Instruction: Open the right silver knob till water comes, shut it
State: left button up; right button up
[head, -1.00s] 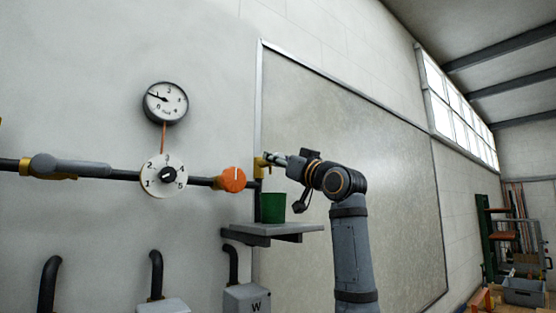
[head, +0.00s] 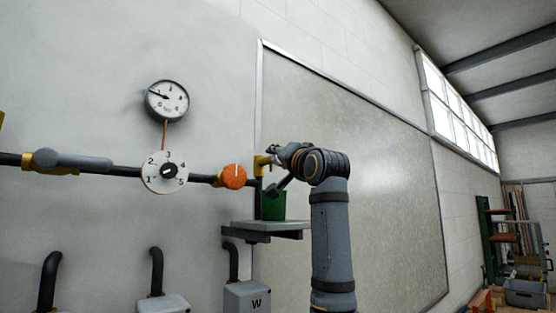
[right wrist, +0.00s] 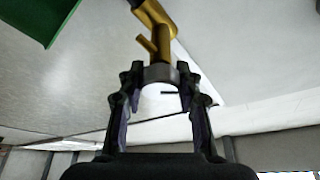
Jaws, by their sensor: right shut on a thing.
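The silver knob (right wrist: 160,98) sits on the end of a brass valve (right wrist: 160,40) in the right wrist view. My right gripper (right wrist: 160,112) is shut on it, with one finger on each side; a short dark mark shows on the knob's face. In the head view my right gripper (head: 276,152) is at the brass valve (head: 261,163) at the pipe's right end, and the knob is hidden there. A green cup (head: 273,210) stands below the valve, partly behind a dark part of my wrist. I see no water stream. My left gripper is not in view.
The cup stands on a grey wall shelf (head: 262,227). Left along the pipe are an orange knob (head: 233,177), a numbered dial (head: 152,173) and a grey lever (head: 72,160). A pressure gauge (head: 167,100) is above. The wall panel at right is clear.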

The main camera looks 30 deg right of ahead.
jog(key=m+g+h, duration=0.1)
jog(key=m, duration=0.3)
jog(key=shift+m+g+h, duration=0.3)
jog(key=shift+m+g, duration=0.3)
jog(key=shift+m, duration=1.1)
jog(key=shift+f, duration=0.1)
jog(key=o, duration=1.1)
jog(key=shift+s+d, duration=0.1)
jog(key=shift+d, duration=0.05)
jog(key=shift+o, duration=0.2)
jog(key=v, duration=1.2)
